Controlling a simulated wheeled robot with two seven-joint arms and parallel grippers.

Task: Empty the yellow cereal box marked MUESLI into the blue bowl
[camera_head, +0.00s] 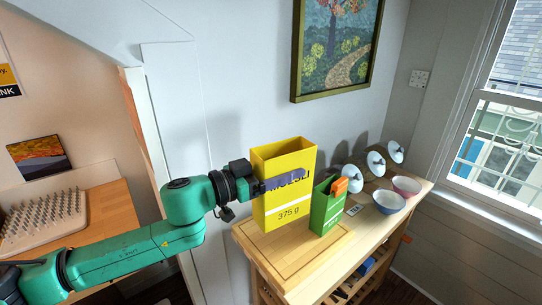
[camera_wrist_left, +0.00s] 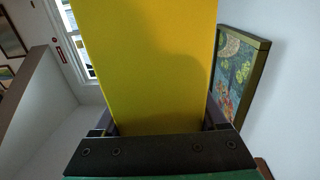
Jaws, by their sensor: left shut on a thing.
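The yellow cereal box (camera_head: 284,200) stands upright over the wooden board, its top open; its lower label reads 375 g, and the name above is partly covered by my gripper. Whether its base touches the board I cannot tell. My left gripper (camera_head: 284,183) reaches it from the left and is shut on it, with a finger across its front. In the left wrist view the yellow box (camera_wrist_left: 165,60) fills the space between the fingers. The blue bowl (camera_head: 388,202) sits farther right on the wooden top, apart from the box. Its inside looks empty. My right gripper is not in view.
A green box (camera_head: 322,214) with an orange thing (camera_head: 340,186) at its top stands just right of the yellow box. A pink bowl (camera_head: 407,186) is behind the blue bowl. Several white round lamp-like things (camera_head: 376,163) line the wall. The board's (camera_head: 295,258) front is clear.

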